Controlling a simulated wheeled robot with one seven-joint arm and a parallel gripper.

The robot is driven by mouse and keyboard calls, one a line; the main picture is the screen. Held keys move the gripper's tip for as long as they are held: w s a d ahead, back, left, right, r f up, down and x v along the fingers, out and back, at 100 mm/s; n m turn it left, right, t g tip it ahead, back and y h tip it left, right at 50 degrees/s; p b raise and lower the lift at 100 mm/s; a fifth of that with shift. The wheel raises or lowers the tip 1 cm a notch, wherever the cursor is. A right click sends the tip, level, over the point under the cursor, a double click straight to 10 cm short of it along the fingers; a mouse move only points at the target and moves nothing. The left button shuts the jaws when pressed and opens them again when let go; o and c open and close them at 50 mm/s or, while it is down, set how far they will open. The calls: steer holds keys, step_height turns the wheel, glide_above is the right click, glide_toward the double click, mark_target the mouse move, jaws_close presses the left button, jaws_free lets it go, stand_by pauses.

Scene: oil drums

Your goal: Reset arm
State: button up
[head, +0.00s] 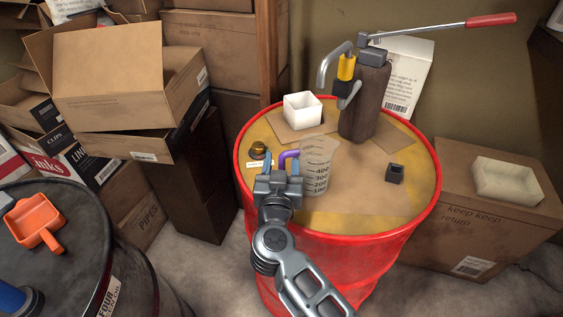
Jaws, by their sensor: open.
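My gripper (281,168) is in the head view above the near left part of the red drum (340,232). Its two fingers are apart, and I see nothing held between them. A clear measuring cup (318,170) with a purple handle (288,156) stands on the drum just beyond and to the right of the gripper. I cannot tell whether a finger touches the handle. My arm reaches up from the bottom of the view and hides part of the drum's front.
On the drum stand a dark hand pump (364,100) with a red-handled lever (490,20), a white square container (303,111), a small dark block (395,173) and a brass cap (258,150). A black drum (85,235) with an orange scoop (35,222) is left. Boxes (115,75) stack behind.

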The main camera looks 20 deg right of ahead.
steer(key=v, duration=0.7)
steer(key=shift+s+a, duration=0.1)
steer(key=shift+s, duration=0.5)
steer(key=s+d+r+n+y, duration=0.1)
steer(key=s+d+y, duration=0.1)
steer(key=s, duration=1.1)
steer(key=s+d+r+n+g+y, duration=0.1)
steer(key=s+d, duration=0.3)
steer(key=s, duration=0.9)
steer(key=s+d+r+n+g+y+b, duration=0.1)
steer(key=s+d+r+n+y, duration=0.1)
steer(key=s, duration=1.1)
steer(key=shift+d+r+y, duration=0.45)
steer(key=shift+d+y, duration=0.25)
steer(key=shift+d, duration=0.4)
